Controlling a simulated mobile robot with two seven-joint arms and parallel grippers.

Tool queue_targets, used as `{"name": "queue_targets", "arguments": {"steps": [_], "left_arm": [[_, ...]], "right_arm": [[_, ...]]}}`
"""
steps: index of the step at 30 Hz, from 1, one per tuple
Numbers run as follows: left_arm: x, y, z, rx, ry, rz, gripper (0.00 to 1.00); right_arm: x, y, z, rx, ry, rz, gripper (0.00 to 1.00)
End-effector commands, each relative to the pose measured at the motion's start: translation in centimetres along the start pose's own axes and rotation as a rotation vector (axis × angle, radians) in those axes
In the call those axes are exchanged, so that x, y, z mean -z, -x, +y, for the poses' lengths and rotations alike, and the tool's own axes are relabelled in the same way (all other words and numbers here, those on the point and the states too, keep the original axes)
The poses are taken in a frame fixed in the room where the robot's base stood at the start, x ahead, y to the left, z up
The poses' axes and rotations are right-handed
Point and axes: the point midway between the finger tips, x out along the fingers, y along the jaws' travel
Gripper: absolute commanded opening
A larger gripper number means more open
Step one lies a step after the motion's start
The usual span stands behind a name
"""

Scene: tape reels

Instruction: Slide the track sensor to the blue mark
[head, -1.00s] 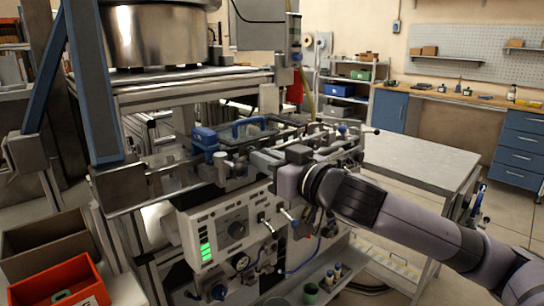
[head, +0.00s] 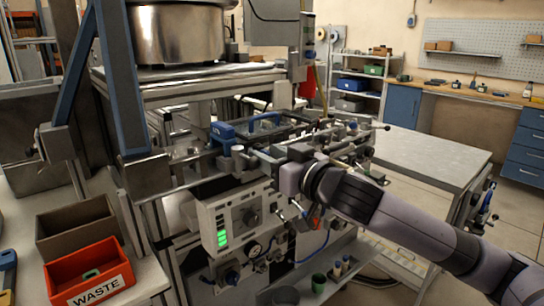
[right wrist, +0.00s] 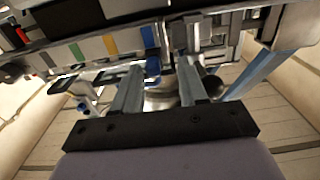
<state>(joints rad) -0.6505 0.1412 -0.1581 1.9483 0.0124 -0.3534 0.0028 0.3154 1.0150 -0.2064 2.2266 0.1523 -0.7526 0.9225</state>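My right gripper (head: 268,160) reaches in from the right to the machine's front rail; its fingertips are hard to make out in the head view. In the right wrist view my right gripper (right wrist: 160,66) has its two fingers spread apart, with no object clearly held. Beyond the fingers runs a strip with a green mark (right wrist: 77,52), a yellow mark (right wrist: 110,45) and a blue mark (right wrist: 148,37). A grey block (right wrist: 185,38) stands just right of the blue mark, near the right fingertip; I cannot tell whether it is the track sensor. My left gripper is not in view.
A blue-handled block (head: 222,132) sits on the machine's top, near the gripper. The control panel (head: 238,220) with green lights is below. A red WASTE bin (head: 90,275) and a brown bin (head: 75,228) stand at left. A grey table (head: 425,150) at right is bare.

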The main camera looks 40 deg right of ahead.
Motion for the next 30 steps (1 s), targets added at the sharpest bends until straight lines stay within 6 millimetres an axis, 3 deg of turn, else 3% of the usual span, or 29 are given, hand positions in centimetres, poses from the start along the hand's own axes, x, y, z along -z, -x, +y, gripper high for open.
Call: {"name": "queue_targets", "arguments": {"steps": [8,21,30], "left_arm": [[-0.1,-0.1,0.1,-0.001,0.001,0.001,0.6],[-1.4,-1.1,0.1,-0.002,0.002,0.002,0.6],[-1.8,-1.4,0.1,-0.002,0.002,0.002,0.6]], "right_arm": [[-0.2,0.3,0.2,-0.005,0.001,-0.003,0.43],[-0.4,4.8,0.0,-0.001,0.003,-0.004,0.43],[-0.1,6.7,0.1,-0.002,-0.001,-0.002,0.43]]}}
